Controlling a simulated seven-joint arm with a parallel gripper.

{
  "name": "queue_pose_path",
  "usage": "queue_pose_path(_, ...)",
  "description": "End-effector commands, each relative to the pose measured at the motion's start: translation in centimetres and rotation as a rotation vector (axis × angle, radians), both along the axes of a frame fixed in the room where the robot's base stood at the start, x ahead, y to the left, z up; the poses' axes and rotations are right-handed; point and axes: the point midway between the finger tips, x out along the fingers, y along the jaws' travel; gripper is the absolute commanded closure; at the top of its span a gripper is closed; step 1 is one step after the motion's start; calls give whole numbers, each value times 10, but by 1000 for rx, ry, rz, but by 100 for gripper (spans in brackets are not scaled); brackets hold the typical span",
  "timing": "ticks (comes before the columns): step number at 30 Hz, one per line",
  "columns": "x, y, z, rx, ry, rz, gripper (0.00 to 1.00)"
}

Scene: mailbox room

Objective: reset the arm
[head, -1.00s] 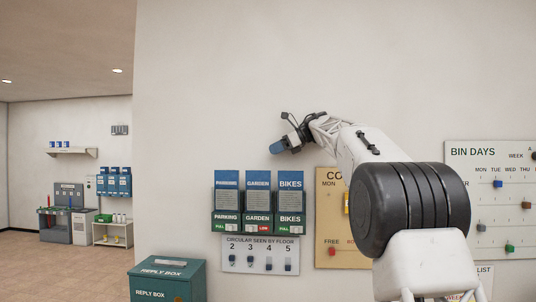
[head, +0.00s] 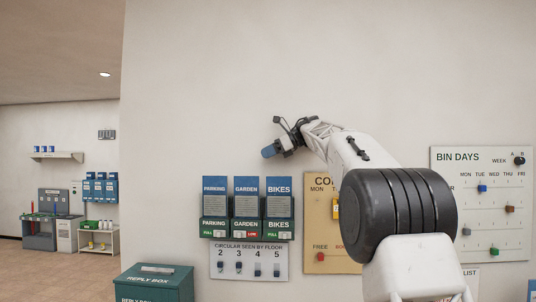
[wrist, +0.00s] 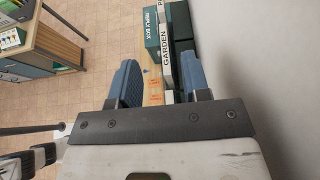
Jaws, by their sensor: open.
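My gripper (head: 268,152) is at the end of my raised arm, high in front of the pale wall and above the leaflet holders. In the wrist view my gripper (wrist: 163,85) shows two blue fingers set apart, with nothing held between them. Below and beyond the fingers are the green reply box and a holder edge lettered GARDEN. In the head view the gripper is clear of everything around it.
Leaflet holders (head: 247,208) hang above a floor panel (head: 249,262) with small sliders. The reply box (head: 150,285) stands lower left. A yellow board (head: 318,225) is partly hidden by my arm. The bin days board (head: 455,165) is at right. Shelving (head: 98,237) stands far left.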

Motion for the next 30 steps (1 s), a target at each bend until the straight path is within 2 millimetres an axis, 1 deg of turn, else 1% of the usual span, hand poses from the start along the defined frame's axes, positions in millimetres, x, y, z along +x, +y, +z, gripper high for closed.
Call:
queue_pose_path(8, 0, 0, 1, 3, 1, -3, 57)
queue_pose_path(14, -4, 0, 8, 42, 16, -42, 57)
queue_pose_path(23, -21, -5, 42, 226, 105, -225, 57)
queue_pose_path(30, -38, -19, 68, 423, 228, -419, 57)
